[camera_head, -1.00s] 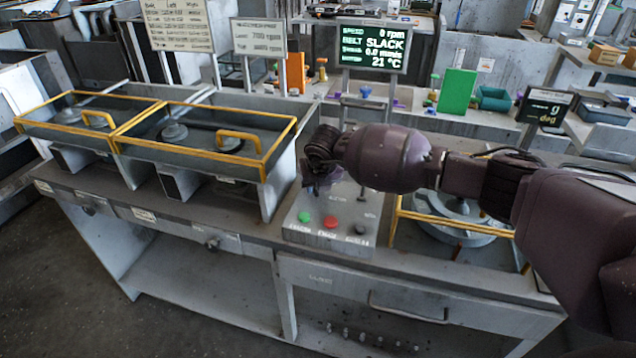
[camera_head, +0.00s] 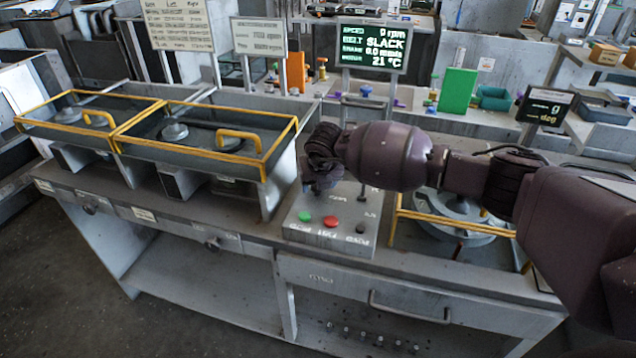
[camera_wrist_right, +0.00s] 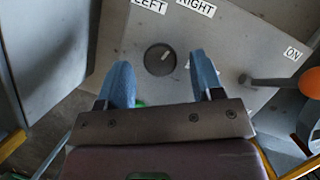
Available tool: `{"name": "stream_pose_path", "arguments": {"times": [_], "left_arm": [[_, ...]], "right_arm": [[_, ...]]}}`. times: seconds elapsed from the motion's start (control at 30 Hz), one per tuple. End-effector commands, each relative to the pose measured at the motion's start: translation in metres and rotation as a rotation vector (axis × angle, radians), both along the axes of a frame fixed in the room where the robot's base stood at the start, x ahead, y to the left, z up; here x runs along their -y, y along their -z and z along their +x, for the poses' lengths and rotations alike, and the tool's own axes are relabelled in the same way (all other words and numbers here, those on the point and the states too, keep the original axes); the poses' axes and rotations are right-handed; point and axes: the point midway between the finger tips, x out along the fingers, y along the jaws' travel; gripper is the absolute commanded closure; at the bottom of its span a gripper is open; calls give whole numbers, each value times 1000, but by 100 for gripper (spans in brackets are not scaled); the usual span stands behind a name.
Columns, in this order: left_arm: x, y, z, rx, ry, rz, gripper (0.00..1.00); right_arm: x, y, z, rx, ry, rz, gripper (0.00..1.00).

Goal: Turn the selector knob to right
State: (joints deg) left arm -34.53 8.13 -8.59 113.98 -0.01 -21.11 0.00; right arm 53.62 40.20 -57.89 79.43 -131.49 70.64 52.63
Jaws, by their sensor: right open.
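The selector knob (camera_wrist_right: 160,59) is a dark round dial with a pale pointer line on the grey control panel (camera_wrist_right: 225,55). It shows in the right wrist view below the LEFT and RIGHT labels, its line slanting up toward RIGHT (camera_wrist_right: 197,5). My right gripper (camera_wrist_right: 163,78) has two blue fingers apart, one on each side of the knob in the picture; I cannot tell whether they touch it. In the head view my right gripper (camera_head: 318,182) hangs over the control box (camera_head: 330,240), and my arm hides the knob. My left gripper is not in view.
A lever with an orange ball (camera_wrist_right: 309,82) stands right of the knob, near the ON label. Green (camera_head: 304,216), red (camera_head: 331,221) and black (camera_head: 360,228) buttons line the box's front. Yellow-framed covers (camera_head: 225,135) stand left.

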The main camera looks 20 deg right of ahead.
Motion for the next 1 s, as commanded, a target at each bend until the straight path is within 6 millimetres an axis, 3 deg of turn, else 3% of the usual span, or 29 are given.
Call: {"name": "stream_pose_path", "arguments": {"times": [0.53, 0.7, 1.0], "left_arm": [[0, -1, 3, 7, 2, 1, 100], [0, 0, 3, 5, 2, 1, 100], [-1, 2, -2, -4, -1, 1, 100]], "right_arm": [[-2, -81, -33, 3, -1, 0, 40], [-2, -92, -38, 1, 0, 0, 40], [-3, -94, -39, 1, 0, 0, 40]]}}
